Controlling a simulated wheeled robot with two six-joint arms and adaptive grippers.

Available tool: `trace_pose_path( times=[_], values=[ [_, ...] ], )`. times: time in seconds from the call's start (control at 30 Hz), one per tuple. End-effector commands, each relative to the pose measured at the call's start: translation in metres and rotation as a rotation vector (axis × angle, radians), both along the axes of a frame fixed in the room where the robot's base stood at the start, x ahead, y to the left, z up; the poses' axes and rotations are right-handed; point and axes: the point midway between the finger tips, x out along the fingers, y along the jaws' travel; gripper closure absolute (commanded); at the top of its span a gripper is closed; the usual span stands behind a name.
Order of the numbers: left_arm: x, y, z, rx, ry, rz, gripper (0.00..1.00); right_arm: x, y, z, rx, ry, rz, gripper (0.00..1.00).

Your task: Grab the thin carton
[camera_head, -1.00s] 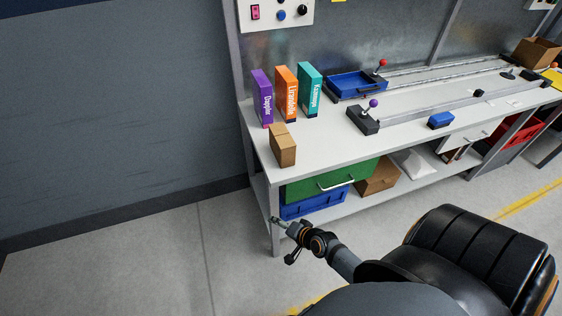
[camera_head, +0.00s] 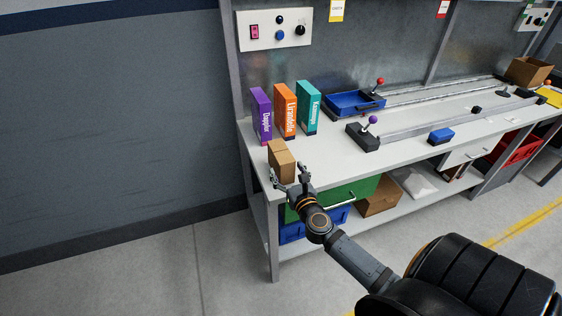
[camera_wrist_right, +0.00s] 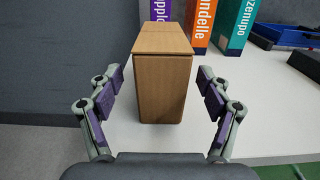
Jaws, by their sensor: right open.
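The thin carton (camera_head: 281,161) is a plain brown cardboard box standing upright near the front left corner of the bench. It also shows in the right wrist view (camera_wrist_right: 163,85), centred between the fingers. My right gripper (camera_head: 289,176) is open at the bench's front edge, just in front of the carton. In the right wrist view its fingers (camera_wrist_right: 163,105) stand to either side of the carton, with a gap on both sides. The carton's far side is hidden. My left gripper is not in view.
Purple (camera_head: 262,114), orange (camera_head: 285,111) and teal (camera_head: 307,107) boxes stand close behind the carton. A blue tray (camera_head: 354,103) and a purple-knobbed lever (camera_head: 364,135) are to the right. A blue block (camera_head: 441,136) lies farther right. The bench front between carton and block is clear.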

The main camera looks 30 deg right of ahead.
Motion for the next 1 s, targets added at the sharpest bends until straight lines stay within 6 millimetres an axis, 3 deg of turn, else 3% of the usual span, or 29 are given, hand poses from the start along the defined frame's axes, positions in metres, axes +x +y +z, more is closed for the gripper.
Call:
trace_pose_path(
  times=[0.27,0.57,0.83,1.0],
  values=[
    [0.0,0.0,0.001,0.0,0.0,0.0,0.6,0.016,-0.004,-0.001,-0.002,0.0,0.001,0.22],
    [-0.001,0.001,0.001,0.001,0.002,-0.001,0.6,0.06,-0.017,-0.006,0.0,-0.001,0.0,0.22],
    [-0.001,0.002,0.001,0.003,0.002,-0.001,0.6,0.063,-0.017,-0.007,-0.002,0.001,0.002,0.22],
    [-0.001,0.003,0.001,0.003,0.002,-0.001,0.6,0.063,-0.017,-0.007,-0.002,0.001,0.002,0.45]
  ],
)
